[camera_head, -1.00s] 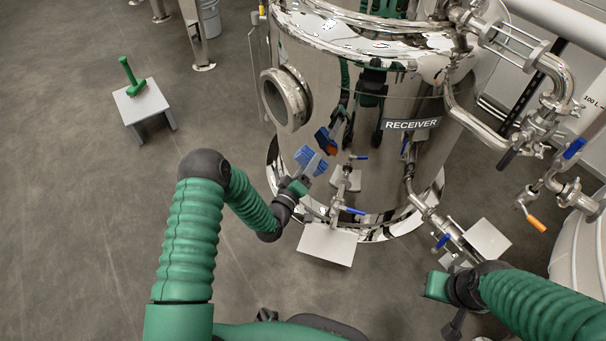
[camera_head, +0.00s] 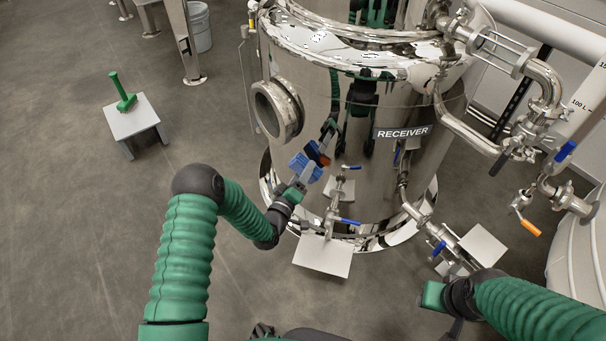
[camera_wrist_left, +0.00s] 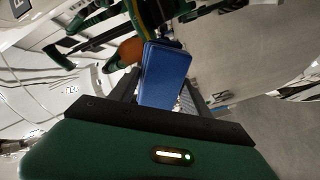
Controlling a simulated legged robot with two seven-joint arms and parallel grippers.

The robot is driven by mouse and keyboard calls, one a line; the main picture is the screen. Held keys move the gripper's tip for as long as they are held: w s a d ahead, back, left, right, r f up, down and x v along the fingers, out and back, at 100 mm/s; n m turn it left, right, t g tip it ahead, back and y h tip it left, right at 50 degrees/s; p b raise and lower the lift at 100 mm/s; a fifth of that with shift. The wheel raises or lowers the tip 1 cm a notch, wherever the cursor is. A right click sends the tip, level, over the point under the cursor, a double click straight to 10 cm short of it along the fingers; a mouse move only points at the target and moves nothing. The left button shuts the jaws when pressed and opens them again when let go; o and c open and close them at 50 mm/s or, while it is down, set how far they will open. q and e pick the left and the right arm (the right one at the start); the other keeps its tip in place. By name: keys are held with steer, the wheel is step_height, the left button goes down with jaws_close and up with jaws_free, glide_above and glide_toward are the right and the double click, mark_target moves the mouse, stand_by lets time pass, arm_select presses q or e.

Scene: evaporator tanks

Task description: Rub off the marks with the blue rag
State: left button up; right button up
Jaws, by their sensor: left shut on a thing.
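The blue rag (camera_head: 304,167) is in my left gripper (camera_head: 305,179), close to the lower wall of the shiny steel receiver tank (camera_head: 350,110). In the left wrist view the rag (camera_wrist_left: 165,75) shows as a blue block between the two dark fingers, which are shut on it. The tank mirrors the rag and my arm, so I cannot tell whether the rag touches the wall. An orange-brown patch (camera_wrist_left: 131,50) shows beside the rag in the wrist view; it may be a mark or a reflection. My right arm is at the lower right; its fingers are not clear.
Valves with blue handles (camera_head: 350,221) and pipes stand at the tank's foot, right of the left gripper. A round port (camera_head: 277,110) juts from the tank above it. A grey stool (camera_head: 135,118) holding a green tool (camera_head: 122,92) stands left on open floor.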

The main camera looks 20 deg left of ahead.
arm_select(q)
steer(key=shift+w+d+b, duration=0.15)
steer(key=shift+w+b, duration=0.2)
steer(key=shift+w, duration=0.55)
